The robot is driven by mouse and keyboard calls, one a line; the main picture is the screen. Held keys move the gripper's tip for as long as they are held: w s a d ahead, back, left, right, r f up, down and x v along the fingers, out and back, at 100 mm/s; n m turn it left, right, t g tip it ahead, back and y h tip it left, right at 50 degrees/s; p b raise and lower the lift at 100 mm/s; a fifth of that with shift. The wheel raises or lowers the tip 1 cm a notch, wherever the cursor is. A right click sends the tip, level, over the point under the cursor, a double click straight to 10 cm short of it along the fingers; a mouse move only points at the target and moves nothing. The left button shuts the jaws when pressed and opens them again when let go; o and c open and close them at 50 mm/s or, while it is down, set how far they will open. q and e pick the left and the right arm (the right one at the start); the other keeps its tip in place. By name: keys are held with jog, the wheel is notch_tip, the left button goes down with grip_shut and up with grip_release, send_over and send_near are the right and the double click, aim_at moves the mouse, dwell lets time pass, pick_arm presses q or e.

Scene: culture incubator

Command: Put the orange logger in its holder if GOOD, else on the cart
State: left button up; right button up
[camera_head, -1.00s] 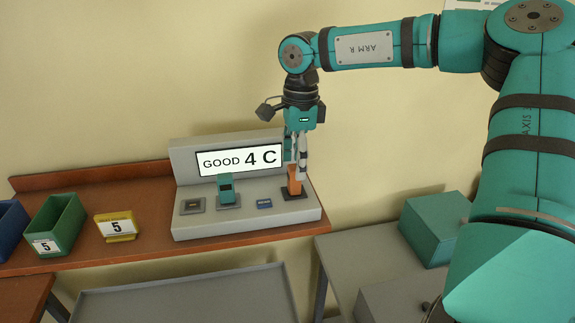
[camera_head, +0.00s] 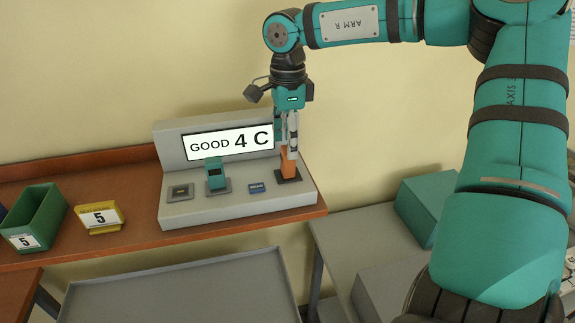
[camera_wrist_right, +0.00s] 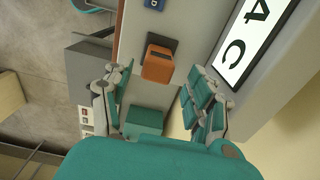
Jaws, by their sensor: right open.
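The orange logger (camera_head: 288,162) stands upright on a dark pad at the right end of the grey station (camera_head: 235,210). It also shows in the right wrist view (camera_wrist_right: 158,64). The station's screen (camera_head: 228,141) reads "GOOD 4 C". My right gripper (camera_head: 287,146) is open and points down at the logger's upper part. In the right wrist view its fingers (camera_wrist_right: 156,98) are spread apart, with the logger ahead of the gap; I cannot tell whether they touch it. My left gripper is not in view. I cannot tell which thing is the logger's holder.
A teal device (camera_head: 216,174) stands on the station beside a blue label (camera_head: 257,188). A yellow stand (camera_head: 100,217) and a green bin (camera_head: 35,218), both marked 5, are at left. A bare grey tray surface (camera_head: 180,290) lies in front. A teal box (camera_head: 428,208) stands at right.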

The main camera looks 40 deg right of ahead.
aim_at(288, 164)
jog(key=f, duration=0.1)
jog(key=f+b, duration=0.1)
jog(key=f, duration=0.1)
jog(key=shift+s+a, duration=0.1)
jog(key=shift+s, duration=0.1)
notch_tip(288, 164, down, 3)
jog(key=b, duration=0.3)
jog(key=shift+w, duration=0.1)
jog(key=shift+f+b, duration=0.2)
jog(key=shift+b, duration=0.1)
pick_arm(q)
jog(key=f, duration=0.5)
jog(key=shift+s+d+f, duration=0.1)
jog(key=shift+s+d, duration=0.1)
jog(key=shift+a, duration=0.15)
pick_arm(e)
jog(key=shift+r, duration=0.1)
pick_arm(q)
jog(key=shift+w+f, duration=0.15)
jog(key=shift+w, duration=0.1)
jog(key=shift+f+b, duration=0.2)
jog(key=shift+b, duration=0.15)
pick_arm(e)
jog(key=shift+c, duration=0.3)
